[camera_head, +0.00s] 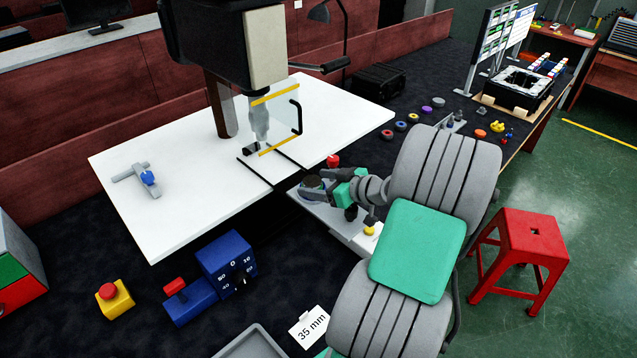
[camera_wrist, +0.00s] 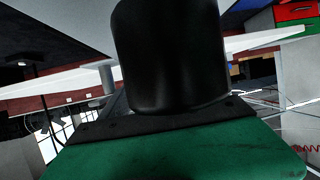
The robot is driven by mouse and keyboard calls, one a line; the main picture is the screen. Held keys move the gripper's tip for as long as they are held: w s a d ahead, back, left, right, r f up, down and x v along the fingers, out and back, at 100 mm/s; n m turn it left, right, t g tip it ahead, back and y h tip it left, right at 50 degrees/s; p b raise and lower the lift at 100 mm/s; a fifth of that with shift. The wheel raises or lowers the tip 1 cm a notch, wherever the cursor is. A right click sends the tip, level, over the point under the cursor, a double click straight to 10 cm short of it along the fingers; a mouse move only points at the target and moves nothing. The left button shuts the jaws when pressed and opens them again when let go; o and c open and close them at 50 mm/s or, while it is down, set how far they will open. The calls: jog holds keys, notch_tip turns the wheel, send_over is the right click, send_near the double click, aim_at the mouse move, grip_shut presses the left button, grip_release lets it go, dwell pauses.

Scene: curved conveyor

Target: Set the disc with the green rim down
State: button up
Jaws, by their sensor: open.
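My gripper (camera_head: 315,186) is at the end of my grey and green arm, low over a light grey plate (camera_head: 350,232) at the right edge of the white table. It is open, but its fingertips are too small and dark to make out. I cannot pick out a disc with a green rim in either view. Several small ring-shaped discs lie on the dark surface behind my arm, among them a red-and-dark one (camera_head: 400,126), a purple one (camera_head: 426,109) and a grey one (camera_head: 438,101). The wrist view is mostly filled by a black cylinder (camera_wrist: 172,55) above a green plate (camera_wrist: 180,150).
The white table (camera_head: 150,215) holds a grey tool (camera_head: 140,178) and a clear guard with yellow edges (camera_head: 278,120) under a machine head. A red knob (camera_head: 333,160) stands beside my gripper. A blue dial box (camera_head: 228,262) and a red stool (camera_head: 520,255) stand nearby.

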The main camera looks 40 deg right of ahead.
jog(key=shift+r, duration=0.15)
jog(key=b+v, duration=0.2)
jog(key=v, duration=1)
jog(key=w+a, duration=0.1)
jog(key=w+a+f+g, duration=0.1)
jog(key=a, duration=0.1)
jog(key=w+a+g, duration=0.1)
jog(key=a, duration=0.1)
jog(key=shift+w+a+f+y, duration=0.1)
jog(key=shift+a+f+y, duration=0.15)
jog(key=shift+f+y, duration=0.15)
jog(key=w+a+f+g, duration=0.2)
jog(key=a+g, duration=0.2)
jog(key=a, duration=0.6)
jog(key=s+a+m+g+h, duration=0.3)
jog(key=s+a, duration=0.6)
jog(key=a, duration=0.4)
jog(key=shift+s+r+h, duration=0.2)
jog(key=shift+s+h, duration=0.1)
jog(key=shift+h, duration=0.4)
jog(key=shift+a, duration=0.15)
